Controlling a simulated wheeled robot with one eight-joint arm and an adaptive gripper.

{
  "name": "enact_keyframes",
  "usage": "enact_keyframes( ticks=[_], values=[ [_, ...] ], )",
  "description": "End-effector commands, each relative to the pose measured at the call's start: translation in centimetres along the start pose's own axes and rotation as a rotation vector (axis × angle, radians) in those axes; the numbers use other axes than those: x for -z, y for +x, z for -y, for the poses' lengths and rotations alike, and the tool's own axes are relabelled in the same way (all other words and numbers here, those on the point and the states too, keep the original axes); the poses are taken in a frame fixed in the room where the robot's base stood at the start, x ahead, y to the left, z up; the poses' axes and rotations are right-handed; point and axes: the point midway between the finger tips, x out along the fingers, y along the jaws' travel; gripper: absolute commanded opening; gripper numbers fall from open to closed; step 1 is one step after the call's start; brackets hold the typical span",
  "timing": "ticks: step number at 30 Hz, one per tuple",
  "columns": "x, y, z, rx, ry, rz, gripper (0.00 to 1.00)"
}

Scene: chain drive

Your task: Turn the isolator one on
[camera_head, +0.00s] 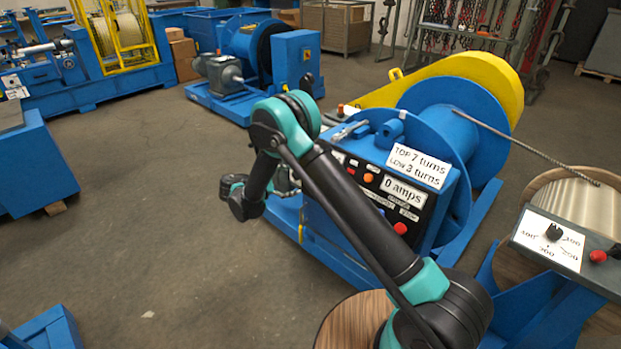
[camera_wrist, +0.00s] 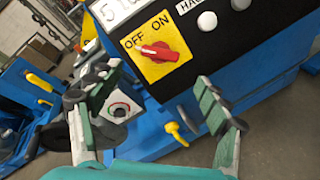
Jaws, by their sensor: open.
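In the wrist view a red rotary switch (camera_wrist: 160,52) sits on a square yellow plate (camera_wrist: 138,66) marked OFF and ON, on a black panel. Its handle lies nearly crosswise, with its left end just under the word OFF. My gripper (camera_wrist: 150,88) is open and empty, with one finger at the left and one at the right below the switch. The fingers look apart from the switch. In the head view the switch is not visible, and my arm covers part of the panel (camera_head: 422,213) on the blue machine. I see no label naming the isolator.
Pale round buttons (camera_wrist: 207,21) sit right of the switch. A blue winch drum (camera_head: 440,125) stands behind the panel. Open floor (camera_head: 160,200) lies to the left.

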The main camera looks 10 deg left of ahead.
Motion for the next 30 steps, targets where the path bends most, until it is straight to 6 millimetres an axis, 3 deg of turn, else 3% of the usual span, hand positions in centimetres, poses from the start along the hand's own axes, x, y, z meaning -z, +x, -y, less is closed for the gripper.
enact_keyframes(
  ticks=[9, 15, 28, 30],
  values=[
    [0.0, 6.3, 0.0, 0.001, 0.001, 0.001, 0.77],
    [0.0, 8.7, 0.0, 0.001, 0.001, 0.000, 0.77],
    [0.0, 9.5, 0.0, 0.000, 0.000, 0.000, 0.77],
    [0.0, 9.5, 0.0, 0.000, 0.000, 0.000, 0.68]
  ],
)
